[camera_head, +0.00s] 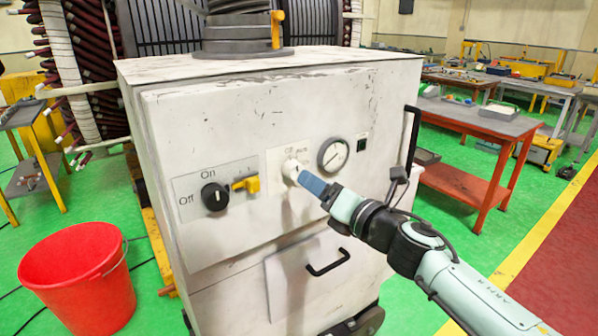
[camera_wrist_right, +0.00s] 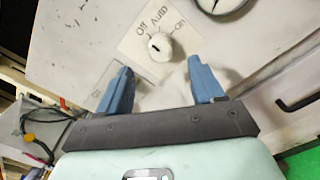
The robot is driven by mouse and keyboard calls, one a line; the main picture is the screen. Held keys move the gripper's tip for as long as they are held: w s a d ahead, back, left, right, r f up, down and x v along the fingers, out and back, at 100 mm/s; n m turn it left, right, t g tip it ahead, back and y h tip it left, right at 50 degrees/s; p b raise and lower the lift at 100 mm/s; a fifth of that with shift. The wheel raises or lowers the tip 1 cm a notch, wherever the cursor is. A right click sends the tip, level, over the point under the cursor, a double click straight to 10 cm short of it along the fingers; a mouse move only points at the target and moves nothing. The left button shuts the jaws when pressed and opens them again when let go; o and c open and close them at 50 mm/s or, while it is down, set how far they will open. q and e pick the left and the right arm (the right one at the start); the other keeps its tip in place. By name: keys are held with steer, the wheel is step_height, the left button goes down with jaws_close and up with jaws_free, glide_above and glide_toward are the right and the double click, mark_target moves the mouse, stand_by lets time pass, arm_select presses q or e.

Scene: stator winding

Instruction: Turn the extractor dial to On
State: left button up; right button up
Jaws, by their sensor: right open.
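A white dial (camera_head: 290,167) sits on the front panel of the white cabinet (camera_head: 260,104). In the right wrist view the white dial (camera_wrist_right: 160,46) has a plate around it marked Off, Auto and On; I cannot tell surely which mark it points to. My right gripper (camera_head: 307,180) is close in front of this dial and partly covers its plate in the head view. In the wrist view the gripper (camera_wrist_right: 159,72) is open and empty, its blue fingers short of the dial and apart from it. My left gripper is not in view.
Left on the panel are a black knob (camera_head: 214,197) marked Off and On and a yellow lever (camera_head: 246,184). A round gauge (camera_head: 333,155) is just right of the white dial. Black handles (camera_head: 328,262) stick out below and right. A red bucket (camera_head: 78,275) stands left.

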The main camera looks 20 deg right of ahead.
mark_target(298, 171)
steer(key=p+x, duration=0.1)
steer(key=x, duration=0.6)
steer(key=shift+w+a+p, duration=0.1)
steer(key=shift+w+p, duration=0.2)
steer(key=shift+p, duration=0.05)
steer(key=c, duration=1.1)
